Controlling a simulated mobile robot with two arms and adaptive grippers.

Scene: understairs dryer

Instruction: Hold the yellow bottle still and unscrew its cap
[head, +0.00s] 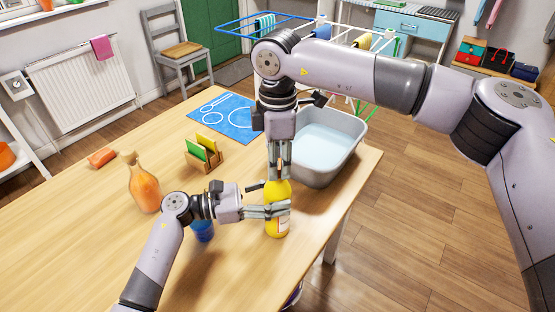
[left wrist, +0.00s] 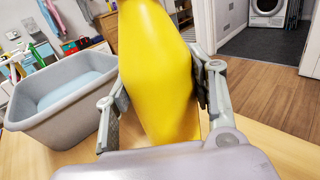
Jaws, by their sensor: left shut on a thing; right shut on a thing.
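The yellow bottle (head: 277,225) stands upright on the wooden table, near its right edge. In the left wrist view the yellow bottle (left wrist: 158,70) fills the space between the fingers. My left gripper (head: 272,210) is shut around the bottle's body from the left side. My right gripper (head: 279,174) points straight down from above and is shut at the top of the bottle. The cap is hidden between the right fingers, so I cannot see its colour or how far it is turned.
A grey basin of water (head: 345,165) stands right behind the bottle. An orange bottle (head: 145,190), a blue object (head: 203,231), a wooden holder with sponges (head: 205,155), an orange block (head: 101,158) and a blue mat (head: 226,118) are on the table (head: 100,235). The front left is clear.

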